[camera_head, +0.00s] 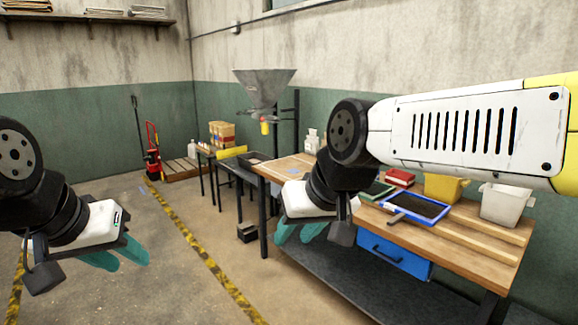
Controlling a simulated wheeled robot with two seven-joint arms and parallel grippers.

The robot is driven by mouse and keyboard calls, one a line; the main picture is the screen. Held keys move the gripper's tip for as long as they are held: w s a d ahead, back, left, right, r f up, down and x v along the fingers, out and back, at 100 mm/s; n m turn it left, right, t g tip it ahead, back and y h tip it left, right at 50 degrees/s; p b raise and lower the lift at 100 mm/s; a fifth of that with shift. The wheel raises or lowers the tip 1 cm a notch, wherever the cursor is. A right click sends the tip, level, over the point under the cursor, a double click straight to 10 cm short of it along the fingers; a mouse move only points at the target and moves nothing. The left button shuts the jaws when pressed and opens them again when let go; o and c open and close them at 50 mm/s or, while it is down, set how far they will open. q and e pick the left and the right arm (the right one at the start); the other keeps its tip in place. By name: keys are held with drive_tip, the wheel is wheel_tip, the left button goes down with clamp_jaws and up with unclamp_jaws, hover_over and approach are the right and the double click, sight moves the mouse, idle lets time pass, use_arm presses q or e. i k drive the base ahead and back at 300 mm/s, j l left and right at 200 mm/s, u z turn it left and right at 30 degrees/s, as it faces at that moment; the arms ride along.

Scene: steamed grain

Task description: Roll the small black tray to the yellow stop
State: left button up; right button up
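A small dark tray (253,158) sits on a low dark stand in the middle distance, partly hidden by the wooden table. A yellow bar (231,152), which looks like the stop, stands upright at the left end of that stand, just left of the tray. I cannot tell whether they touch. My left gripper (122,257) is at lower left over bare floor, its teal fingers apart and empty. My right gripper (299,235) is in front of the wooden table's near-left edge, fingers apart and empty. Both are well short of the tray.
The wooden table (485,252) carries a blue-framed tray (443,220), a yellow bin (443,187) and a white bin (508,203). A small black box (247,232) lies on the floor. Floor at left is open.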

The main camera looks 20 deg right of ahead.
sight(246, 161)
drive_tip(key=z, duration=0.3)
drive_tip(key=i+j+u, duration=0.3)
drive_tip(key=i, duration=0.55)
drive_tip(key=i+u, duration=0.3)
drive_tip(key=i, duration=2.7)
drive_tip(key=i+z, duration=0.2)
drive_tip(key=i, duration=0.5)
drive_tip(key=i+j+z, duration=0.2)
drive_tip(key=i, duration=0.5)
drive_tip(key=i+j+z, duration=0.15)
drive_tip(key=i+z, duration=0.3)
drive_tip(key=i+j+z, duration=0.3)
drive_tip(key=z, duration=0.2)
drive_tip(key=i+j+z, duration=0.65)
drive_tip(key=i+j, duration=0.2)
drive_tip(key=i, duration=0.05)
